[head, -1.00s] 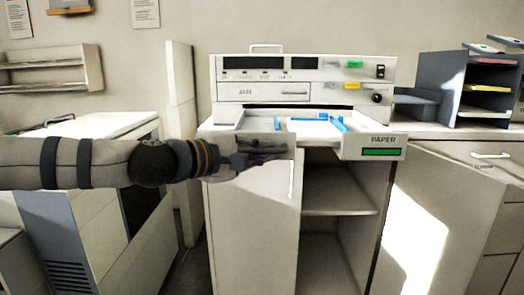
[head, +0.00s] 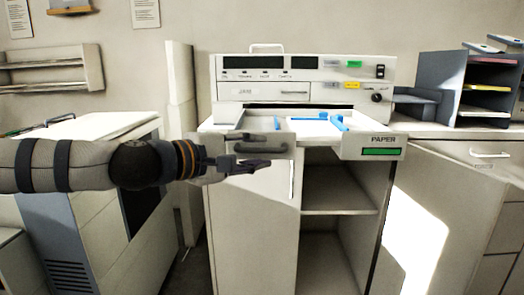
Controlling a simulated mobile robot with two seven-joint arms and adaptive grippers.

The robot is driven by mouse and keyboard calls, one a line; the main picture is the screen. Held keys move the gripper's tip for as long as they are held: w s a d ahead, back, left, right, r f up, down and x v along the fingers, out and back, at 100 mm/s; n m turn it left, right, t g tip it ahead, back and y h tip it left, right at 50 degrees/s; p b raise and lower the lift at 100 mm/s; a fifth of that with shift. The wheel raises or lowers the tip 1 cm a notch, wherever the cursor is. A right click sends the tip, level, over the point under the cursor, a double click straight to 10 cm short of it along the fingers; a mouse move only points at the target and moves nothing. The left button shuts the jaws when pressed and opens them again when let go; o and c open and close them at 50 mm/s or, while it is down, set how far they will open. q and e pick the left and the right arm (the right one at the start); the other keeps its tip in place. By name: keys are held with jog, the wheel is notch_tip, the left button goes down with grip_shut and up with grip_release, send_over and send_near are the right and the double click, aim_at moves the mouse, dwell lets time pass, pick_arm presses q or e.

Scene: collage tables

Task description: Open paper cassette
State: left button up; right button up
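The paper cassette (head: 372,147) juts out from the front of the white copier (head: 235,90). Its front has a "PAPER" label and a green strip on the right. Its white tray with blue guides (head: 338,123) is exposed from above. Whether the fingers touch the handle I cannot tell. My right gripper is not in view.
Below the cassette are a white cabinet door (head: 250,220) and open shelves (head: 335,211). A white cabinet (head: 80,140) stands left. A counter with drawers (head: 490,170) and a dark paper sorter (head: 455,90) stand right.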

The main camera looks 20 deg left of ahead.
pick_arm(q)
jog(key=v, duration=0.5)
jog(key=shift+s+r, duration=0.1)
jog(key=s+d+f+m+g+y, duration=0.1)
jog(key=s+d+f+g, duration=0.1)
jog(key=f, duration=0.5)
jog(key=s+d+f+m+g, duration=0.1)
jog(key=s+d+f+g, duration=0.1)
jog(key=f, duration=0.5)
jog(key=s+d+f+m+g+y, duration=0.1)
jog(key=s+d+f+g, duration=0.15)
jog(key=f, duration=0.55)
jog(key=s+f+m+g+y+p, duration=0.1)
jog(key=s+f+m+g+y, duration=0.15)
jog(key=s+f, duration=0.9)
jog(key=s+a+f+m+g+y, duration=0.2)
jog(key=s+a+f+m+g, duration=0.1)
jog(key=s, duration=1.1)
jog(key=s+a+f+m+g+y+p, duration=0.1)
jog(key=s+a+f+m+g, duration=0.3)
jog(key=s, duration=1)
notch_tip(320, 180, down, 3)
jog(key=shift+a+f+m+g+y, duration=0.25)
jog(key=shift+a+m+g+y, duration=0.15)
jog(key=shift+a, duration=0.3)
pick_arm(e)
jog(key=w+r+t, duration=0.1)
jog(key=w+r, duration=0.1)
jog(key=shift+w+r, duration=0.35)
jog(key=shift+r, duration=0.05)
